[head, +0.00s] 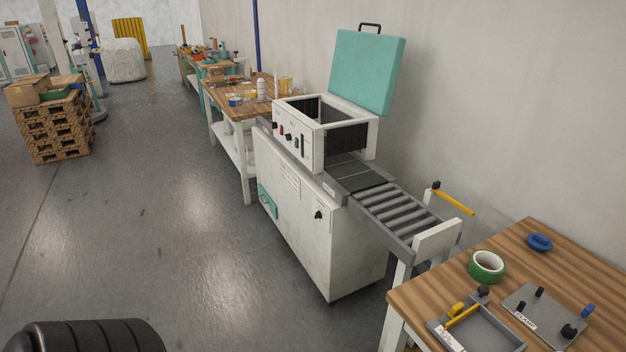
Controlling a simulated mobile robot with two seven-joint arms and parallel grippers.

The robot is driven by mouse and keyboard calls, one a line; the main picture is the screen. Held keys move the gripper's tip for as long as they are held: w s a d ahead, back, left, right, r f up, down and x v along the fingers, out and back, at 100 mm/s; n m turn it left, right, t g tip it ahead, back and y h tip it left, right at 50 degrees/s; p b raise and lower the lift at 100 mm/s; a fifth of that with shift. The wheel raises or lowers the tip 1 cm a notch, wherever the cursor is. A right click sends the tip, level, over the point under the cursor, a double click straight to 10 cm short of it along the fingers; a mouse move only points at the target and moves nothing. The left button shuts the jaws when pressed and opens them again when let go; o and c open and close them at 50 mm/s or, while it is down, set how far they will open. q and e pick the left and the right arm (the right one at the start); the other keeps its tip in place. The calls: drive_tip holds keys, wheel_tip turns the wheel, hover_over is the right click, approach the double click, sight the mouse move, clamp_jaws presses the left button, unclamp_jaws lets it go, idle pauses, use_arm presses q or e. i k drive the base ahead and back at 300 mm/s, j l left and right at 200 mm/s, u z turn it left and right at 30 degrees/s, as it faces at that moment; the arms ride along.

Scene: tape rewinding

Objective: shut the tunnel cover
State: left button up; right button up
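The tunnel cover (367,70) is a teal panel with a black handle (370,26) on its top edge. It stands open, raised and tilted back above the white tunnel frame (312,143). The tunnel's inside shows dark below it. The tunnel sits on a white machine cabinet (310,215) with knobs and buttons on its front panel. Neither of my grippers is in the head view.
A roller conveyor (392,207) runs from the tunnel toward a wooden table (430,288) at the lower right. That table holds a green tape roll (486,266), a blue ring (540,242) and grey fixtures. Open floor (170,240) lies left of the machine.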

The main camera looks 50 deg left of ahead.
sight(365, 68)
drive_tip(key=u, duration=1.5)
drive_tip(key=i+j+u, duration=0.35)
drive_tip(key=i, duration=0.2)
drive_tip(key=i+j+u, duration=0.35)
drive_tip(key=i, duration=0.2)
drive_tip(key=i+u, duration=0.35)
drive_tip(key=i, duration=0.2)
drive_tip(key=i+z, duration=0.15)
drive_tip(key=i, duration=0.3)
drive_tip(key=i+j+z, duration=0.1)
drive_tip(key=i, duration=0.35)
drive_tip(key=i+j+z, duration=0.15)
drive_tip(key=i, duration=0.25)
